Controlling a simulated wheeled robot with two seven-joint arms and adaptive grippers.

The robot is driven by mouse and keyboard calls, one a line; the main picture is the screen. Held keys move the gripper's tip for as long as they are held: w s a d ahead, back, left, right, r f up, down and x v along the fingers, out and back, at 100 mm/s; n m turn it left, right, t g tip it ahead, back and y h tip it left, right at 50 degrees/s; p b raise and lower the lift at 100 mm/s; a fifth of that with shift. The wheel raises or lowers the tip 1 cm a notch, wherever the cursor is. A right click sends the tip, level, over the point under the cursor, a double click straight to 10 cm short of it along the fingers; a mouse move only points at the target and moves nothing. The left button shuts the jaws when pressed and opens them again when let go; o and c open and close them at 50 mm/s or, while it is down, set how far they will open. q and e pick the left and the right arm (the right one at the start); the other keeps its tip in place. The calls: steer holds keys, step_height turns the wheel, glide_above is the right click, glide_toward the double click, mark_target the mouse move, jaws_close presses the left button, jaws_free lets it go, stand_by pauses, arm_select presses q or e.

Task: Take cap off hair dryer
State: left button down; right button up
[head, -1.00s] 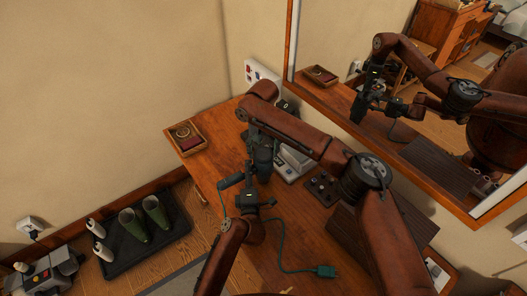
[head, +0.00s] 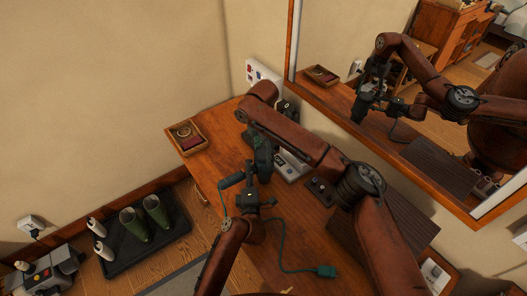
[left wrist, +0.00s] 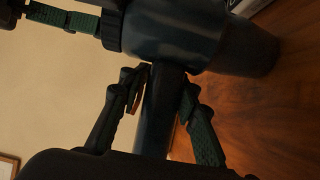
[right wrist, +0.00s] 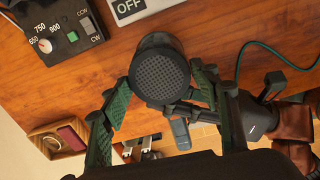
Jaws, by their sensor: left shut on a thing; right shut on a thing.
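The hair dryer (left wrist: 170,35) is dark teal, with its wide body across the top of the left wrist view and its handle (left wrist: 160,110) pointing down. My left gripper (left wrist: 165,90) is shut on the handle. The round cap (right wrist: 160,72) with a perforated face shows in the right wrist view. My right gripper (right wrist: 165,92) is shut on the cap, one finger on each side. A right finger (left wrist: 65,17) reaches the dryer's rear end in the left wrist view. I cannot tell whether the cap is apart from the body. In the head view, the right arm partly hides the dryer (head: 263,163).
The wooden table (head: 205,165) holds a small tray (head: 184,137) at its far left corner. A control box (right wrist: 65,30) and an OFF-labelled device (right wrist: 130,8) lie close by. A green cord ends in a plug (head: 326,271). A mirror (head: 335,60) borders the table.

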mark_target(264, 154)
arm_select(q)
steer(key=shift+r, duration=0.15)
arm_select(e)
steer(key=n, duration=0.5)
steer(key=shift+w+d+n, duration=0.1)
steer(key=shift+d+n, duration=0.05)
steer(key=shift+n, duration=0.15)
steer(key=shift+r, duration=0.3)
steer(key=shift+r, duration=0.85)
steer(key=shift+s+r, duration=0.2)
steer(key=shift+r, duration=1.8)
arm_select(q)
steer(key=c, duration=1.8)
jaws_free()
steer(key=o, duration=0.4)
steer(key=shift+s, duration=0.1)
